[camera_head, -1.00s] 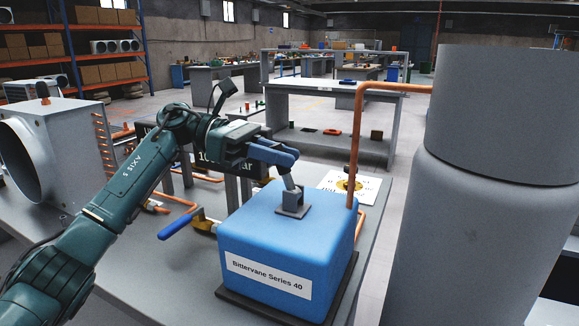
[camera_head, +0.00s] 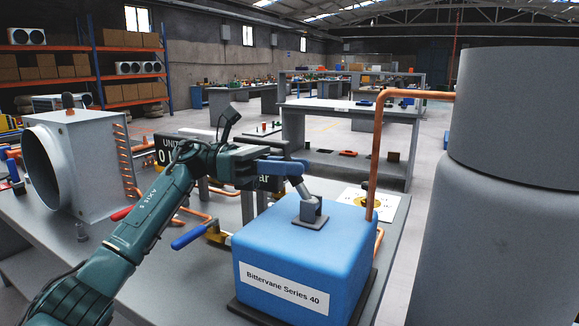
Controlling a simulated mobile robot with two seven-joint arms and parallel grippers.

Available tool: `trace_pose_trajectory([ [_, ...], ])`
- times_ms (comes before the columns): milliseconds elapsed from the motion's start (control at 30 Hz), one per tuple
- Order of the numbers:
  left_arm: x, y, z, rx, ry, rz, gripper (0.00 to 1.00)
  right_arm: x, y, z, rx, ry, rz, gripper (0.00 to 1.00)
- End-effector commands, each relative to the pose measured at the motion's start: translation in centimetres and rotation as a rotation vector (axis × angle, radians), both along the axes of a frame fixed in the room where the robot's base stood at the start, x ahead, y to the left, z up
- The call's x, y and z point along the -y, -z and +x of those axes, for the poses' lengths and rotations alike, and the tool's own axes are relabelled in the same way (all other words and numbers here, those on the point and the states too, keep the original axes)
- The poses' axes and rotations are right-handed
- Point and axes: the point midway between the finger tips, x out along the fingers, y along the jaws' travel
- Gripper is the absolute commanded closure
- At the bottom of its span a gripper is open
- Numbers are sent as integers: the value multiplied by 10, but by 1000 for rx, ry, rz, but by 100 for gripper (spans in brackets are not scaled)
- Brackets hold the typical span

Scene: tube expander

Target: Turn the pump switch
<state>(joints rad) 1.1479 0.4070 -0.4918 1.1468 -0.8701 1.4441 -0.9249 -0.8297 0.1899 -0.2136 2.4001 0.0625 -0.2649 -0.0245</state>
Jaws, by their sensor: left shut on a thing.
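The pump is a blue box (camera_head: 290,248) labelled "Bittervane Series 40" on a dark base at the front right of the bench. Its switch (camera_head: 311,208) is a grey bracket on top with a short lever tilted up and to the left. My left gripper (camera_head: 296,171) is above the pump, shut on the upper end of the switch lever. The fingers hide the lever's tip. My right gripper is not in view.
A copper pipe (camera_head: 375,150) rises behind the pump toward a large grey cylinder (camera_head: 510,150) at the right. A blue-handled valve (camera_head: 190,236) lies left of the pump. A grey fan unit (camera_head: 85,160) stands at the left of the grey bench (camera_head: 190,290).

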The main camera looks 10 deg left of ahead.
Motion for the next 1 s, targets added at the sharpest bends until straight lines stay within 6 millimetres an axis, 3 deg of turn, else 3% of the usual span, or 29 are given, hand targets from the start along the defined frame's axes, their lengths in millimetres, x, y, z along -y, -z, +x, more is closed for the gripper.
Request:
trace_pose_trajectory([
  [300,0,-1,0,-1,-1,-2,59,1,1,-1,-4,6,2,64],
  [600,-5,0,1,-1,-2,-1,59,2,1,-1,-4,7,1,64],
  [767,-29,1,5,-1,-5,0,59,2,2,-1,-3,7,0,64],
  [1000,-83,2,13,-2,-5,-2,59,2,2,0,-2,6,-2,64],
])
